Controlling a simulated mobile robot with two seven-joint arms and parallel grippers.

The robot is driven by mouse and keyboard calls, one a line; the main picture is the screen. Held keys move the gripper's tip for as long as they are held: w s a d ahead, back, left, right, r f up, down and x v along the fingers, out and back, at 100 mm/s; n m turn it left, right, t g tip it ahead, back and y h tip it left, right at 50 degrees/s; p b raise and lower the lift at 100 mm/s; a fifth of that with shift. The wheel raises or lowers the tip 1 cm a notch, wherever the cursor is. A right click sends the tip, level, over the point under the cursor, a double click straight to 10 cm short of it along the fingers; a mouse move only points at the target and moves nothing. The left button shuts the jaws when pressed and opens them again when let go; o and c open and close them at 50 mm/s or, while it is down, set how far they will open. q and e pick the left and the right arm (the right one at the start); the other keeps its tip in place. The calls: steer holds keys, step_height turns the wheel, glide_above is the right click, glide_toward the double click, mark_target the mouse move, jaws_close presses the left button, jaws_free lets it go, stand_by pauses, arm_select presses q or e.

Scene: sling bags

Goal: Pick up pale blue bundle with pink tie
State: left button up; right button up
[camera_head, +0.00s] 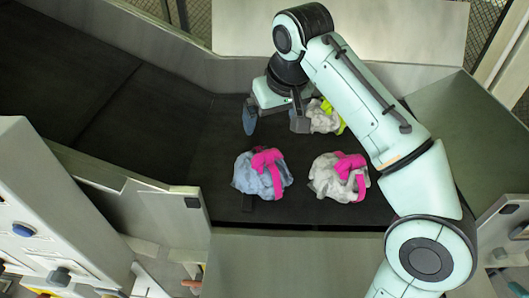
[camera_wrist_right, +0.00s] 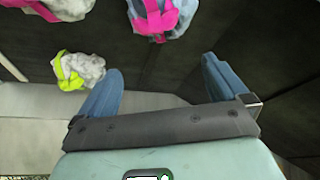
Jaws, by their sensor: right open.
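The pale blue bundle with a pink tie (camera_head: 245,176) rests on the dark belt in the head view. In the right wrist view it (camera_wrist_right: 183,18) is partly cut off at the top edge. My right gripper (camera_head: 275,122) is open and empty, on the far side of the bundle and apart from it. Its two blue-grey fingers (camera_wrist_right: 160,68) stand wide in the wrist view with bare dark surface between them. My left gripper is not in view.
A whitish bundle with a pink tie (camera_head: 325,178) lies right of the pale blue one. A whitish bundle with a yellow-green tie (camera_head: 322,118) lies beside my right gripper, partly hidden by my arm. Grey walls (camera_head: 310,245) border the dark belt (camera_head: 90,80), which is clear on the left.

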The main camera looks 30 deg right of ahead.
steer(key=b, duration=0.2)
glide_toward(265, 149)
steer(key=shift+x, duration=1.2)
steer(key=shift+w+f, duration=0.3)
steer(key=shift+f, duration=0.15)
steer(key=x, duration=0.5)
steer(key=shift+s+f+b, duration=0.1)
steer(key=shift+s+b, duration=0.2)
steer(key=shift+b, duration=0.1)
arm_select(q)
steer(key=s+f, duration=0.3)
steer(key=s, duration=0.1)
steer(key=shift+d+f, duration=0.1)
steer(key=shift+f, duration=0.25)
arm_select(e)
steer(key=shift+w+f, duration=0.1)
steer(key=shift+w, duration=0.1)
steer(key=c, duration=1.7)
